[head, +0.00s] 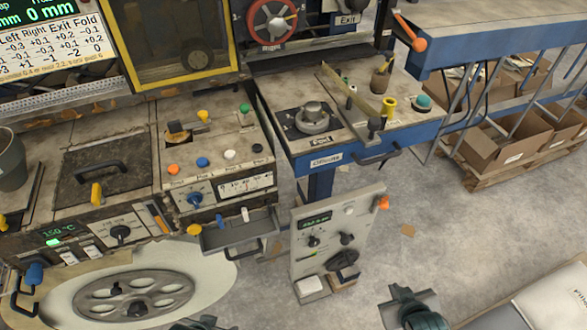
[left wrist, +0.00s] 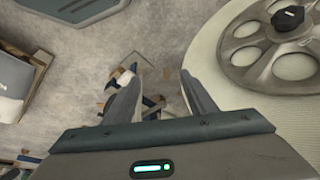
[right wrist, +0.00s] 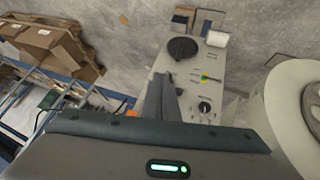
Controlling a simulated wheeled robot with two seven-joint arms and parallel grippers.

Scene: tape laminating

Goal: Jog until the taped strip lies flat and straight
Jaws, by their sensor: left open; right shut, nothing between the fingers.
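I cannot make out a taped strip in any view. The machine's control deck (head: 205,150) carries orange, blue, white and black buttons in a row, with a dial (head: 193,199) below. A grey control pedestal (head: 325,225) with a small green display and dark knobs stands right of the deck; it also shows in the right wrist view (right wrist: 217,72). My right gripper (right wrist: 163,82) is shut and empty, in front of the pedestal and apart from it. My left gripper (left wrist: 160,88) is open and empty above the floor, beside a large spoked wheel (left wrist: 268,42).
A blue-edged table (head: 350,135) holds a post, a yellow cup and a teal button. A red wheel (head: 274,21) sits behind it. A blue rack (head: 480,50) and cardboard boxes (head: 495,145) stand at right. The floor (head: 430,225) between is mostly clear.

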